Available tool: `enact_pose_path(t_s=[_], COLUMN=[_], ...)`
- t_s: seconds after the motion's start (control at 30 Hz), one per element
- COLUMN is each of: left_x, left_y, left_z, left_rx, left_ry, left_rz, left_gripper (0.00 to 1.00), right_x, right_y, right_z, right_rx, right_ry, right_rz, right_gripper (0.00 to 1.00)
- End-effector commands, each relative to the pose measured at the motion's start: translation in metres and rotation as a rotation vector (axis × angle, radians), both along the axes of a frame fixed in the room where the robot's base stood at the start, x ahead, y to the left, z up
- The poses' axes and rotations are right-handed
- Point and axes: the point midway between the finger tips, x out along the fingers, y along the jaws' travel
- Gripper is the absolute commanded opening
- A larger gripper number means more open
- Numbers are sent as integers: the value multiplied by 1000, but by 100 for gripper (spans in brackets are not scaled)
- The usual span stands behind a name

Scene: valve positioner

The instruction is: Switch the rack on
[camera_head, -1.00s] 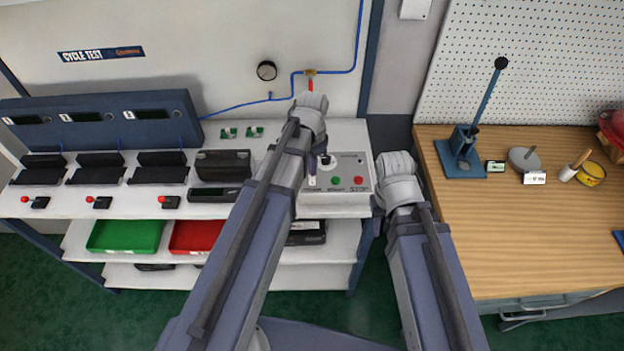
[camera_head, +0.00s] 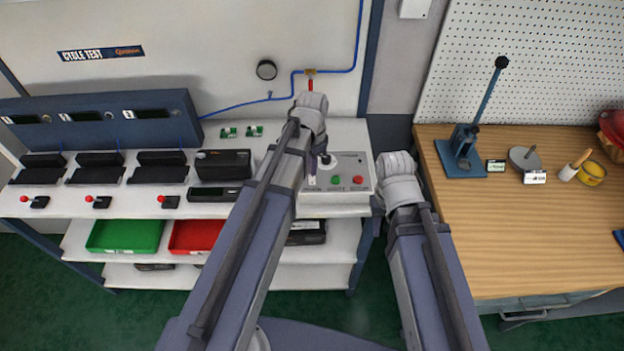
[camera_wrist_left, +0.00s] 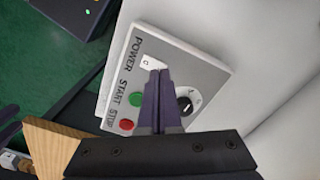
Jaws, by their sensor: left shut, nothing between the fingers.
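The rack's control panel (camera_head: 348,194) sits at the right end of the bench, partly behind my left arm. The left wrist view shows its face (camera_wrist_left: 203,67), with POWER, START and STOP labels, a white switch plate (camera_wrist_left: 149,61) by POWER, a green button (camera_wrist_left: 136,99), a red button (camera_wrist_left: 126,125) and a black knob (camera_wrist_left: 185,105). My left gripper (camera_wrist_left: 158,73) is shut and empty; its tips appear over the panel beside the switch plate. I cannot tell whether they touch. The fingers hide part of the plate. My right gripper is not visible; only its arm shows.
The bench holds several black fixtures with red-knobbed levers (camera_head: 102,202). A green tray (camera_head: 126,236) and a red tray (camera_head: 196,235) sit on the shelf below. A wooden table (camera_head: 530,240) with a blue press (camera_head: 465,150) stands at the right, beyond my right arm.

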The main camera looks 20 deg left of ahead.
Motion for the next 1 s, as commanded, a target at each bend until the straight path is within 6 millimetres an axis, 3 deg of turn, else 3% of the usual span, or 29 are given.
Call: enact_pose_path(t_s=[1.0], left_x=[0], left_y=[0], left_z=[-15], left_rx=[0], left_ry=[0], left_rz=[0], left_gripper=[0], right_x=[0], right_y=[0], right_z=[-15], right_rx=[0], right_ry=[0], right_rz=[0], right_gripper=[37])
